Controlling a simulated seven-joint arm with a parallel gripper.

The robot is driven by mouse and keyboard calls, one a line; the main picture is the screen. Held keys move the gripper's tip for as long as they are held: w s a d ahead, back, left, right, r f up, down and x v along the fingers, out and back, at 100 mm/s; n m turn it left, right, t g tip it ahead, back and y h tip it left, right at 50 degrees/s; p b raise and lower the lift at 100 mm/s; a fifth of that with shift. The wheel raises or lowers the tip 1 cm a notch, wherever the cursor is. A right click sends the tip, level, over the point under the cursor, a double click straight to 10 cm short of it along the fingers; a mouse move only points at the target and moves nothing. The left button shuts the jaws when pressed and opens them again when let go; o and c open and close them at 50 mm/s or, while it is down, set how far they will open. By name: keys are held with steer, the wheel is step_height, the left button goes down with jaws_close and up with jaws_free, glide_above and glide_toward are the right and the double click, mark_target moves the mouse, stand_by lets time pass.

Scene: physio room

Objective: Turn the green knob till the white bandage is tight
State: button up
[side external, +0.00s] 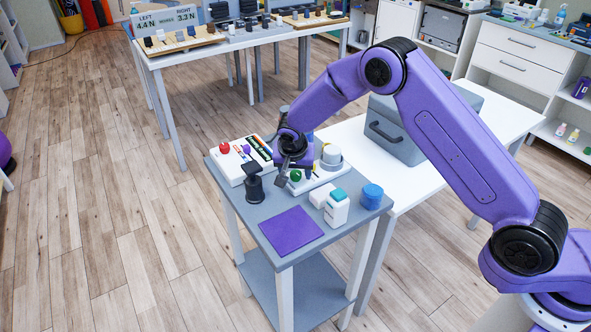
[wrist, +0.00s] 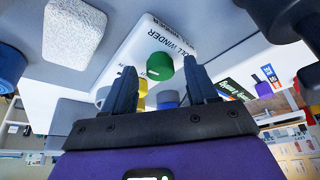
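The green knob (side external: 295,175) sits on a white winder base (side external: 318,180) on the small grey table. It also shows in the wrist view (wrist: 160,66), with the upside-down words "ROLL WINDER" beside it. My gripper (side external: 296,171) is over the winder. In the wrist view my gripper (wrist: 159,70) is open, its two dark fingertips apart on either side of the green knob, with visible gaps. A white roll (side external: 331,154), likely the bandage, stands on the winder's grey holder behind the knob. Its tightness cannot be told.
A white panel (side external: 229,172) with red and purple knobs is left of the winder. A black stand (side external: 254,187), a white box with a teal lid (side external: 336,210) and a blue cylinder (side external: 372,196) are nearby. A purple mat (side external: 290,230) lies in front. A grey case (side external: 395,145) stands behind.

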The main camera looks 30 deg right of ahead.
steer(key=v, duration=1.7)
steer(key=shift+r, duration=0.15)
steer(key=shift+s+a, duration=0.1)
steer(key=shift+a, duration=0.05)
steer(key=s+d+n+g+y, duration=0.1)
steer(key=s+d+n, duration=0.4)
steer(key=s, duration=0.6)
steer(key=s+d+n+g+y, duration=0.1)
steer(key=s+d+n, duration=0.4)
steer(key=s+n, duration=0.3)
steer(key=s+d+r+n+g+y, duration=0.1)
steer(key=s+d+n, duration=0.4)
steer(key=s, duration=1.1)
steer(key=n, duration=0.2)
steer(key=shift+s+n, duration=0.2)
steer(key=shift+n, duration=0.1)
